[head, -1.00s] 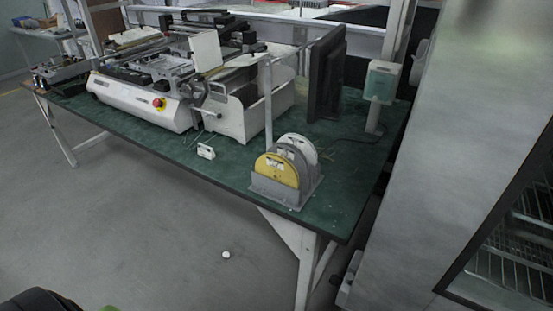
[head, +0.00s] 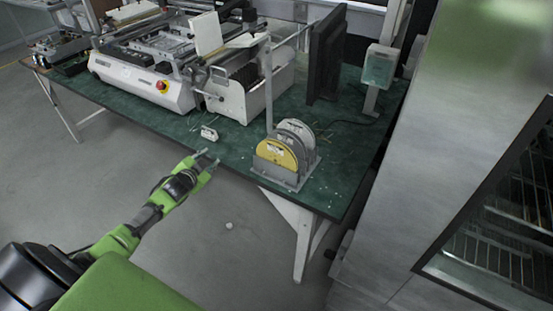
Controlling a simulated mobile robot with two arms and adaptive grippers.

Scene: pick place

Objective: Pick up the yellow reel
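The yellow reel (head: 275,153) stands upright at the front of a grey rack (head: 283,179) near the table's front right corner. A white reel (head: 299,134) and grey dividers stand behind it in the same rack. My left gripper (head: 208,158) is at the table's front edge, to the left of the reel and apart from it. Its fingers look spread with nothing between them. My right gripper is not in view.
The green table (head: 235,143) has a small white block (head: 209,133) close to my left gripper. A large white machine (head: 150,75) fills the back left, and a dark monitor (head: 326,55) stands behind the rack. A grey cabinet (head: 440,130) stands at the right.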

